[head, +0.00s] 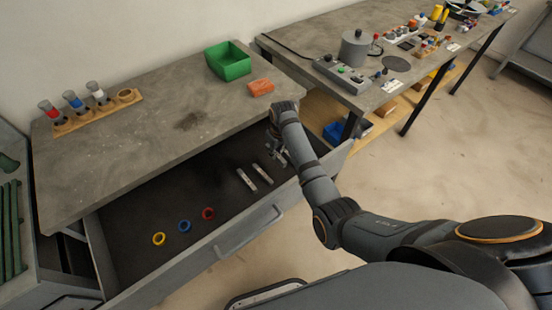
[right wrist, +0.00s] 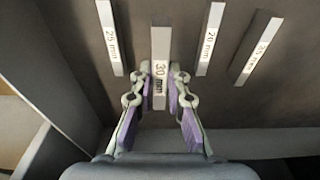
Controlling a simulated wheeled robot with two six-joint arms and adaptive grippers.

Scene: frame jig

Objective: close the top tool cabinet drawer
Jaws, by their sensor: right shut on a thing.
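The top drawer (head: 198,258) of the tool cabinet (head: 165,115) stands pulled out below the grey worktop, with a bar handle (head: 250,234) on its front. My right gripper (head: 278,152) is down inside the drawer at its right end. In the right wrist view, my right gripper (right wrist: 160,80) is shut on a grey bar marked 30 mm (right wrist: 160,45), between its padded fingers. Other labelled bars lie beside it, such as the 35 mm bar (right wrist: 258,48); two bars (head: 254,180) also show in the head view. My left gripper is out of view.
Yellow, blue and red rings (head: 184,226) lie in the drawer. On the worktop stand a green bin (head: 229,62), an orange block (head: 260,87) and a wooden rack (head: 97,112) of capped bottles. A second bench (head: 330,30) stands behind right. Floor at right is clear.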

